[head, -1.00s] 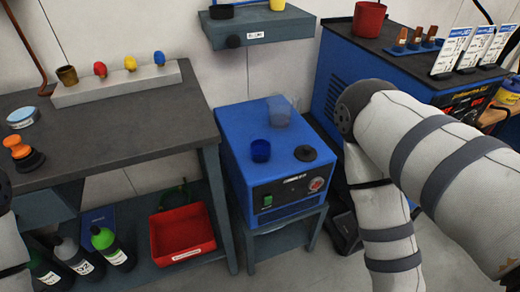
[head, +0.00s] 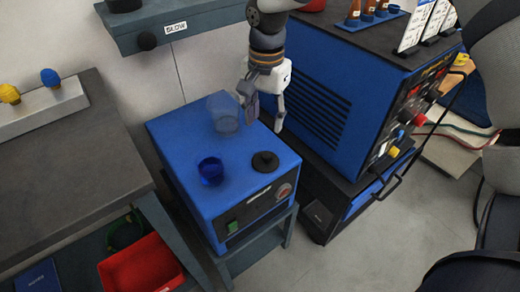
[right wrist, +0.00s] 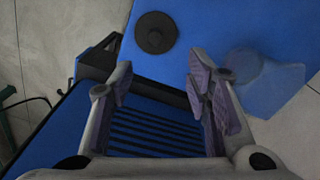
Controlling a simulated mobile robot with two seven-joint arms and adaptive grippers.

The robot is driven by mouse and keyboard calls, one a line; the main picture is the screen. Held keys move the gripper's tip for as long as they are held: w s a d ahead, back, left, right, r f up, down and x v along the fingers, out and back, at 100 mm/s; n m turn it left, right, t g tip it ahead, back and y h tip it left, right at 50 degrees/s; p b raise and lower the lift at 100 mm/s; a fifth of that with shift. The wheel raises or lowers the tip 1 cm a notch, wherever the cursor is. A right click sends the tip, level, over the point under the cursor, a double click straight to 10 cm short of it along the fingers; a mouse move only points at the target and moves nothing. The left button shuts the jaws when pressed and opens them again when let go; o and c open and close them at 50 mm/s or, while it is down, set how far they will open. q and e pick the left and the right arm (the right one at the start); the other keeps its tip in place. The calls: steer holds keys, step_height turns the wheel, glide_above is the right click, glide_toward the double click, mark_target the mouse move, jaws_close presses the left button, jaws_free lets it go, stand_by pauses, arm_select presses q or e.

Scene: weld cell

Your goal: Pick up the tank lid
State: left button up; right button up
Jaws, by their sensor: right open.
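The tank lid, a black round disc with a small knob (head: 265,161), lies flat on top of the blue tank unit (head: 240,194), right of a dark blue cup (head: 211,170). My right gripper (head: 264,116) points down behind the lid, with its fingers spread and nothing between them. In the right wrist view the lid (right wrist: 155,32) lies beyond the open fingertips (right wrist: 160,82), apart from them. My left gripper is out of view.
A clear container (head: 224,112) stands on the blue unit near my right fingers. A large blue machine (head: 335,100) stands close on the right. A shelf (head: 190,22) is on the wall behind, and a grey workbench (head: 70,165) is at left.

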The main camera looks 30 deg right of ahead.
mark_target(266, 155)
steer(key=f, duration=0.7)
steer(key=s+f+b, duration=0.1)
steer(key=f, duration=0.3)
steer(key=shift+f, duration=0.3)
steer(key=shift+a+r, duration=0.1)
steer(key=c, duration=1)
